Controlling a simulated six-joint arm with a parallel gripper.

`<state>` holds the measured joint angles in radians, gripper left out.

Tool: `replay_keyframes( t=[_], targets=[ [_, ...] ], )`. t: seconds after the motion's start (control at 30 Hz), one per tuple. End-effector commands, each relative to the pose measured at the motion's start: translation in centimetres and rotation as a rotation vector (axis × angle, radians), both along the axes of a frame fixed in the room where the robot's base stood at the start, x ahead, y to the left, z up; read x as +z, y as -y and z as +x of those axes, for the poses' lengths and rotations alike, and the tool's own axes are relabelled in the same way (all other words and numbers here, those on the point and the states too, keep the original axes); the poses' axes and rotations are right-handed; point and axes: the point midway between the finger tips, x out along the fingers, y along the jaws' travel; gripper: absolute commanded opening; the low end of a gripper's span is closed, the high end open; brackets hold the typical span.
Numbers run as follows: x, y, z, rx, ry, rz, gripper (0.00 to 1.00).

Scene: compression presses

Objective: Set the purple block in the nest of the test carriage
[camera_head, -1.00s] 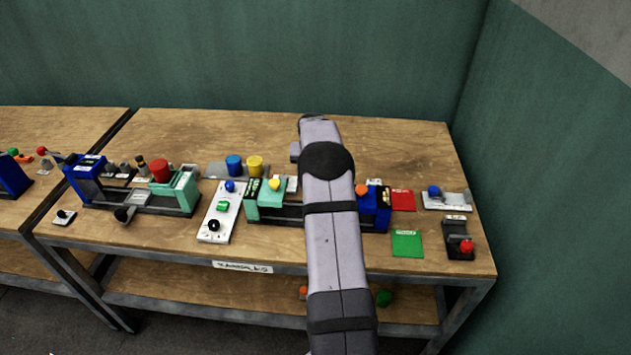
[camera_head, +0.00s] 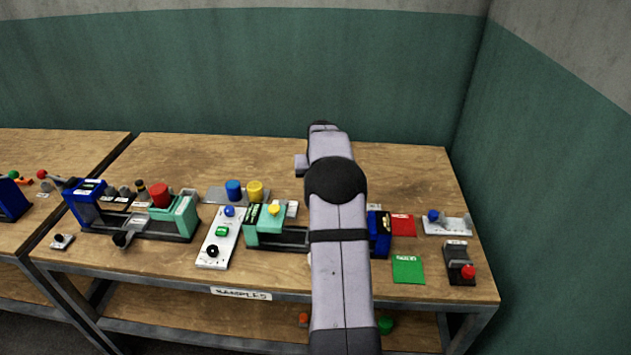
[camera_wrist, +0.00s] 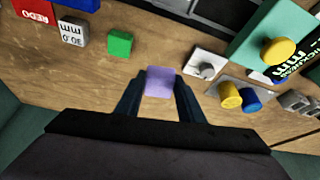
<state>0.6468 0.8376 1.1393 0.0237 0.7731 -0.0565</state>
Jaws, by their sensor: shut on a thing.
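The purple block (camera_wrist: 159,82) is between the two dark fingers of my gripper (camera_wrist: 160,76) in the wrist view. My gripper is shut on it, over bare wood on the wall side of the right-hand press. That press shows a teal end (camera_head: 268,226) with a yellow knob and a blue end (camera_head: 379,234) in the head view. Its teal end is also at upper right in the wrist view (camera_wrist: 268,28). I cannot make out the carriage's nest; my arm covers the press's middle in the head view. The block and gripper are hidden there too.
In the wrist view, a green block (camera_wrist: 120,43) and a marked grey block (camera_wrist: 73,32) lie left of my gripper. A pale plate with a knob (camera_wrist: 207,65) and yellow (camera_wrist: 230,97) and blue (camera_wrist: 251,99) cylinders are to the right. Bare wood lies between.

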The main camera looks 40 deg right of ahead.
Motion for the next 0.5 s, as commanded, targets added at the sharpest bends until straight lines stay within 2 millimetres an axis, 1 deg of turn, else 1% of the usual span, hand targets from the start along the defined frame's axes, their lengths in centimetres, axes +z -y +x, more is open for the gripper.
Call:
replay_keyframes(
  t=[0.03, 0.5],
  targets=[
    [0.2, 0.0, -0.5, 0.037, 0.000, 0.001, 0.14],
    [-0.5, -1.5, -4.1, 0.526, 0.002, 0.003, 0.14]
  ],
)
